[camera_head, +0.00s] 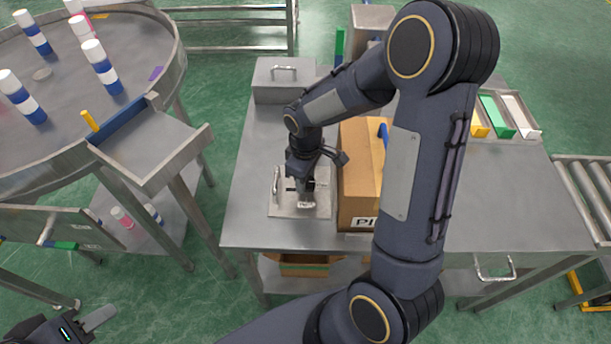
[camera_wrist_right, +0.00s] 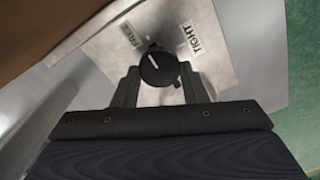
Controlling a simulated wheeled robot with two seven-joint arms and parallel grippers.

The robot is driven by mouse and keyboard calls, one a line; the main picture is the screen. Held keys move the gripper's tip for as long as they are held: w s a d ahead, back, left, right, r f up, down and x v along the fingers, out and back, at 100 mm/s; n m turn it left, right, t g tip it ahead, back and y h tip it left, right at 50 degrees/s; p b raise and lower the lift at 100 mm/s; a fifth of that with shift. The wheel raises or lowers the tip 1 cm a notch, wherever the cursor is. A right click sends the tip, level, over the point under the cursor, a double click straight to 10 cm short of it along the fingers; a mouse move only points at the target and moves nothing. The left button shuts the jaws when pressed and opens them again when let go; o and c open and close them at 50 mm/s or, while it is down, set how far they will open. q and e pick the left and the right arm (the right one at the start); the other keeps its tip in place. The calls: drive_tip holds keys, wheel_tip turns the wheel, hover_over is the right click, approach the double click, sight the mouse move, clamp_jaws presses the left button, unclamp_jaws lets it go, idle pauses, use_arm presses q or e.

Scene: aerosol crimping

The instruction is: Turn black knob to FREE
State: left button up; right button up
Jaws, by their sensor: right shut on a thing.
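The black knob (camera_wrist_right: 158,68) sits on a pale metal plate (camera_wrist_right: 225,75) in the right wrist view. A FREE label (camera_wrist_right: 127,36) is at its upper left and a TIGHT label (camera_wrist_right: 190,40) at its upper right. The knob's white mark points up and slightly left, on the FREE side. My right gripper (camera_head: 307,185) is over the plate on the table and shut on the knob, one finger at each side. In the head view the arm hides the knob. My left gripper (camera_head: 88,326) is at the bottom left, away from the table, partly cut off; its opening is unclear.
A cardboard box (camera_head: 358,170) stands close right of the right gripper. A metal box with a handle (camera_head: 284,80) is behind. A round table (camera_head: 70,75) with white-and-blue cans is at left. Colored trays (camera_head: 495,115) lie at right. The table front left is clear.

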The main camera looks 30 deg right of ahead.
drive_tip(key=o, duration=1)
wheel_tip(320, 180, up, 8)
drive_tip(key=shift+f, duration=0.1)
drive_tip(key=s+a+r+m+t+y, duration=0.1)
drive_tip(key=s+r+m+t, duration=0.1)
drive_tip(key=s, duration=0.4)
drive_tip(key=s+a+r+m+t+y, duration=0.1)
drive_tip(key=s+a+r+m, duration=0.1)
drive_tip(key=s, duration=0.3)
drive_tip(key=s+a+r+m+t+y, duration=0.1)
drive_tip(key=s+r+m+t, duration=0.1)
drive_tip(key=s+r+m, duration=0.2)
drive_tip(key=shift+s+a+r+m+t+y, duration=0.1)
drive_tip(key=shift+s+r+m+t+y, duration=0.1)
drive_tip(key=shift+s, duration=0.45)
drive_tip(key=shift+s+a+r+m+t+y, duration=0.1)
drive_tip(key=shift+s+y, duration=0.1)
drive_tip(key=shift+s, duration=0.45)
